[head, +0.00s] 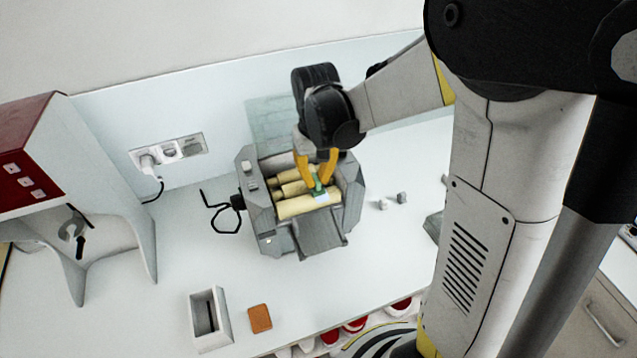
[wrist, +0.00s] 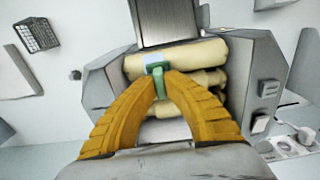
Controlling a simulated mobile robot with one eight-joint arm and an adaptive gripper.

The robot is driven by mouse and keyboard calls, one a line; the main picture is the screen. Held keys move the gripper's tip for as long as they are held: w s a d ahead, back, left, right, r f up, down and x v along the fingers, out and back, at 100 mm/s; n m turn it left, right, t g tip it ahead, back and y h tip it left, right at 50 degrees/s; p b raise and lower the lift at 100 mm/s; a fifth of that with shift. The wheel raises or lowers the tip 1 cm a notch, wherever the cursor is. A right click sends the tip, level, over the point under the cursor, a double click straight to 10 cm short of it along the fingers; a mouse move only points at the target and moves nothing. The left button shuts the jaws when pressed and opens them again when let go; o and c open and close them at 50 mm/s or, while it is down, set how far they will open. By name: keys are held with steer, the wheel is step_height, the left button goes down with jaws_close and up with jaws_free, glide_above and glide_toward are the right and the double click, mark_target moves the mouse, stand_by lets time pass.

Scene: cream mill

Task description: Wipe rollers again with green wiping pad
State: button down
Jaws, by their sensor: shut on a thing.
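The mill (head: 302,200) is a grey machine on the white counter, with several cream rollers (head: 300,207) lying side by side in its open top. The rollers also show in the wrist view (wrist: 200,60). My gripper (head: 320,178) has orange fingers and points down over the rollers. In the wrist view its fingertips (wrist: 160,82) are closed on the green wiping pad (wrist: 156,66). The pad's pale end lies at the front roller; whether it presses on it I cannot tell. The fingers hide part of the rollers behind the pad.
A black crank handle (head: 226,212) sticks out at the mill's left. Two small grey pieces (head: 402,198) lie to its right. A white open box (head: 209,316) and an orange-brown block (head: 260,318) stand near the front edge. A wall socket (head: 168,150) is behind.

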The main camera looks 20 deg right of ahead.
steer(key=shift+w, duration=0.45)
steer(key=shift+s+f, duration=0.1)
steer(key=shift+s, duration=1.2)
steer(key=shift+w+f+b, duration=0.1)
steer(key=shift+w+b, duration=0.3)
steer(key=shift+w, duration=0.85)
steer(key=shift+s, duration=1.3)
steer(key=shift+w, duration=0.1)
steer(key=shift+r, duration=0.25)
step_height(320, 180, up, 8)
steer(key=p, duration=0.6)
steer(key=shift+f, duration=0.1)
